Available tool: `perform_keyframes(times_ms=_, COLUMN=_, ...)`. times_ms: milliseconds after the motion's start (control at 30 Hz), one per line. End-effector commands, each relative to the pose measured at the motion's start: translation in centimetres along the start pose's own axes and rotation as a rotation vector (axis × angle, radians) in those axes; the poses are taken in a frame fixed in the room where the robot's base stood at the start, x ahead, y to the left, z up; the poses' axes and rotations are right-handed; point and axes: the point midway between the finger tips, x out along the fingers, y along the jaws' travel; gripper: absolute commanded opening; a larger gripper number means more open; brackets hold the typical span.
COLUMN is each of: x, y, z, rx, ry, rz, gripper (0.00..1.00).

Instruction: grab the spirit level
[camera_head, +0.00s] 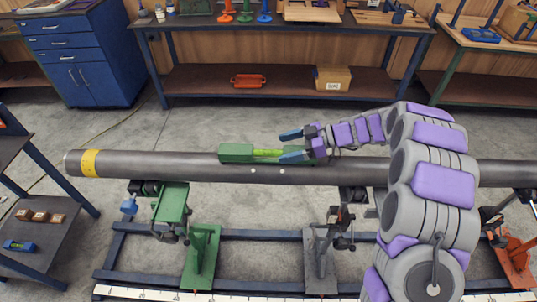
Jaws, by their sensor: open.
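The spirit level (237,153) is a green block with a bright yellow-green vial section (268,153) in its middle. My gripper (290,145) has two blue fingertips spread apart, pointing left. One finger is on the far side of the level's right part, and the other overlaps its near side in the picture. I cannot tell whether either finger touches it.
The pipe rests on stands, including a green one (201,255), over a blue frame. A workbench (290,27) with an orange-red tray (248,81) and a box (332,78) on its shelf stands behind. A blue cabinet (75,55) is at back left. Open floor lies between bench and pipe.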

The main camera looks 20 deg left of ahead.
Motion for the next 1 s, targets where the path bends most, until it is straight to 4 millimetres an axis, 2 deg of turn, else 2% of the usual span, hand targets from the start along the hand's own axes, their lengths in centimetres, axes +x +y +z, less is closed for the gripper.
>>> perform_keyframes(times_ms=133, x=1.50, y=-0.03, z=0.02, rx=0.000, ry=-0.002, rz=-0.001, gripper=0.81)
perform_keyframes(times_ms=400, x=1.66, y=0.00, z=-0.06, rx=-0.001, ry=-0.001, rz=0.000, gripper=0.80)
perform_keyframes(times_ms=1000, x=1.63, y=-0.01, z=-0.04, rx=0.000, ry=-0.001, rz=0.000, gripper=0.22)
